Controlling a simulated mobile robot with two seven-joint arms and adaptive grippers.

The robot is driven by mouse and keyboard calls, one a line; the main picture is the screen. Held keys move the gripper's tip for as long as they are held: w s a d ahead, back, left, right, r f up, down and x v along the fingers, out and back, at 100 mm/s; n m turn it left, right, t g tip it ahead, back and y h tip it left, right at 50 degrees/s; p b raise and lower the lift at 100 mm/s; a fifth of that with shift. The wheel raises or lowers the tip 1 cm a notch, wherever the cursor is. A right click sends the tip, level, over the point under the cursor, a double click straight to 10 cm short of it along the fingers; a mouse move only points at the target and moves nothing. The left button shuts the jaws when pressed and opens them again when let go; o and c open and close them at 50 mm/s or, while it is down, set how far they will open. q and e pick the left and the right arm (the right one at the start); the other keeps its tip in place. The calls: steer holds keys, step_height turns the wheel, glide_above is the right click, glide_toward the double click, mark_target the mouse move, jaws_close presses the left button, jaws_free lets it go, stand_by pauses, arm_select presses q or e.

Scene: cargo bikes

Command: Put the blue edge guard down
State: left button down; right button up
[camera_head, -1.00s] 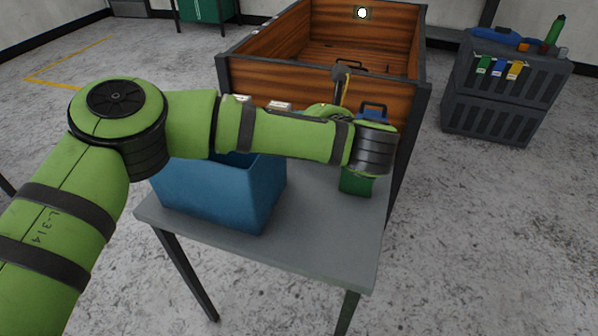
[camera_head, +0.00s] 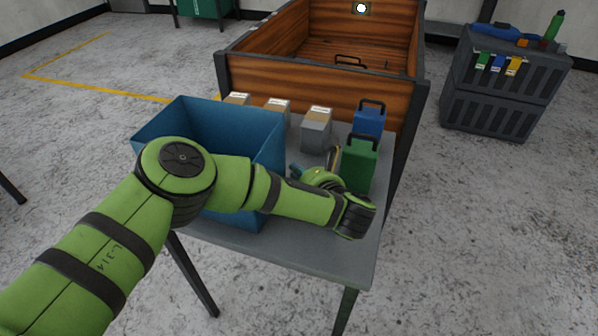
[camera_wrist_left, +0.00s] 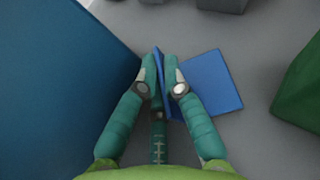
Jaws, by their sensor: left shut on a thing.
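The blue edge guard (camera_wrist_left: 212,84) is an angled piece with two flat faces, seen in the left wrist view. My left gripper (camera_wrist_left: 162,68) is shut on one of its faces, and the other face spreads to the right of the fingers. The guard is low over the grey table (camera_wrist_left: 255,28); I cannot tell whether it touches the top. In the head view my left arm reaches over the table between the blue bin (camera_head: 268,158) and the green container (camera_head: 360,166), and it hides most of the fingers. My right gripper is not in view.
A blue container (camera_head: 369,120) stands behind the green one. Small boxes, including a grey one (camera_head: 316,134), line the table's back. The wooden cargo box (camera_head: 300,88) is behind the table. A dark crate stack (camera_head: 497,105) stands at the right. The table's front right is mostly clear.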

arm_select(q)
steer(key=shift+f, duration=0.1)
steer(key=c, duration=1.7)
jaws_free()
steer(key=shift+b, duration=0.3)
steer(key=shift+o, duration=0.2)
